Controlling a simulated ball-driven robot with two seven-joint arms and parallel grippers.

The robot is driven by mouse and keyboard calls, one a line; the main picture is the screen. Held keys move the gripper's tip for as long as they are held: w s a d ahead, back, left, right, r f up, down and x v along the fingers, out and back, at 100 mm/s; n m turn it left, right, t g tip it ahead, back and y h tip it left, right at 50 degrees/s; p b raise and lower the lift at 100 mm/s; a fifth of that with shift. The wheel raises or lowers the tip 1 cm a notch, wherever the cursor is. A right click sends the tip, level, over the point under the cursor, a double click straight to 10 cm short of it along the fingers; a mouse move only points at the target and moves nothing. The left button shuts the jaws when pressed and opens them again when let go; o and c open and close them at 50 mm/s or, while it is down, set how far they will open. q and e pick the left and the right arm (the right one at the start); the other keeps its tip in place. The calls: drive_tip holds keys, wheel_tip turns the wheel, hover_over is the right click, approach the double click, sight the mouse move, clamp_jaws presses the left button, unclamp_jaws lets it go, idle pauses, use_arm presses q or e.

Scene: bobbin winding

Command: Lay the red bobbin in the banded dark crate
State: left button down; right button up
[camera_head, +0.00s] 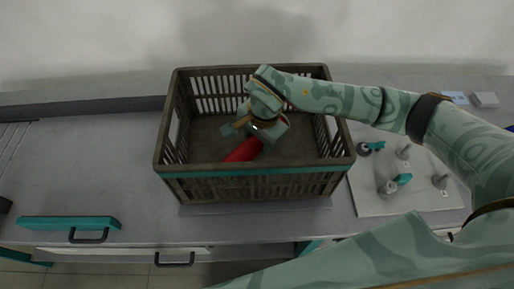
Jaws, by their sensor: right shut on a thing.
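The banded dark crate (255,185) stands in the middle of the grey counter, with slatted walls and a teal band along its front. My right gripper (252,138) reaches into the crate from the right and is shut on the red bobbin (243,151). The bobbin is tilted, inside the crate outline near the front wall, and partly hidden by the gripper. I cannot tell whether it touches the crate floor. My left gripper is not in view.
A pale board (429,203) with grey pegs and small teal parts lies to the right of the crate. Small pale blocks (484,100) lie at the back right. A teal bar (68,223) is at the front left edge. The counter left of the crate is clear.

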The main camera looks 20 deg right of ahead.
sight(257, 149)
wheel_tip(257, 149, down, 4)
drive_tip(key=shift+f+b, duration=0.15)
drive_tip(key=shift+b, duration=0.4)
drive_tip(key=o, duration=1.2)
drive_tip(key=r+p, duration=0.1)
drive_tip(key=r, duration=0.3)
drive_tip(key=s+r+p, duration=0.1)
drive_tip(key=r, duration=0.3)
drive_tip(key=r+p, duration=0.1)
drive_tip(key=r, duration=0.3)
drive_tip(key=shift+s+d, duration=0.3)
drive_tip(key=shift+d, duration=0.1)
